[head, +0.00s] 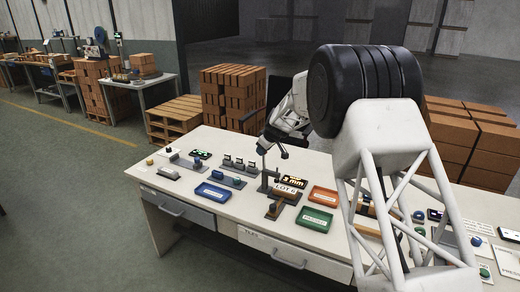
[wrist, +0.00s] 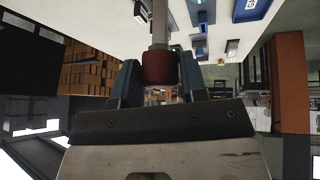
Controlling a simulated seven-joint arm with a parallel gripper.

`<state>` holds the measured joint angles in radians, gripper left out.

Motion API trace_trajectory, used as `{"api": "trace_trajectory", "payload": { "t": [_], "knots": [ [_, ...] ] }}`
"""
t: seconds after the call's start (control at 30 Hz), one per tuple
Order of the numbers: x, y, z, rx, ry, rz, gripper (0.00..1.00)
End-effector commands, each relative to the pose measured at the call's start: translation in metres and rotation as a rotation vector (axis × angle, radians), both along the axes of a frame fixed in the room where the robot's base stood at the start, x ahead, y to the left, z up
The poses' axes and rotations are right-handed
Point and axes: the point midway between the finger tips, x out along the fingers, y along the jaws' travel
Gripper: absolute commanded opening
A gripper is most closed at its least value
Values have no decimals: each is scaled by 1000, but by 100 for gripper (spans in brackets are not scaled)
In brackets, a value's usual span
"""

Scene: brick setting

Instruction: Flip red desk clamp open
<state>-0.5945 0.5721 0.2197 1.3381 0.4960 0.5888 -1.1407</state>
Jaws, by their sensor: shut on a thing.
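The red grip of the desk clamp (wrist: 159,68) shows in the wrist view, on the end of a grey metal bar (wrist: 160,25). My gripper (wrist: 158,76) has one finger on each side of the red grip and is shut on it. In the head view my gripper (head: 272,150) is over the middle of the table, above a dark upright post (head: 265,181) beside the "LOT 6" sign. The red grip cannot be made out there, and the clamp's lever angle is hard to tell.
The white table (head: 235,212) carries a blue tray (head: 213,192), a green tray (head: 314,218), an orange tray (head: 323,196) and a "LOT 6" sign (head: 289,184). A row of small fixtures (head: 235,165) stands left of the gripper. Brick stacks (head: 230,95) stand behind the table.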

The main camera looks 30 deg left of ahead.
Motion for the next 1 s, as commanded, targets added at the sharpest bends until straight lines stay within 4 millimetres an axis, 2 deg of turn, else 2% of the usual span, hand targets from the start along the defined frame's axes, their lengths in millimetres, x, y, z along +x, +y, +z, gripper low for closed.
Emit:
{"api": "trace_trajectory", "payload": {
  "t": [0.2,0.6,0.63,0.7,0.77,1.0],
  "knots": [
    [3,-8,-1,-2,-2,-3,0],
    [3,-10,-2,-2,-1,-3,0],
    [3,-10,-2,-2,-1,-4,44],
    [3,-10,-2,-2,0,-3,54],
    [2,-9,-2,-2,0,-3,62],
    [1,-8,-1,-1,0,-1,62]
  ]
}}
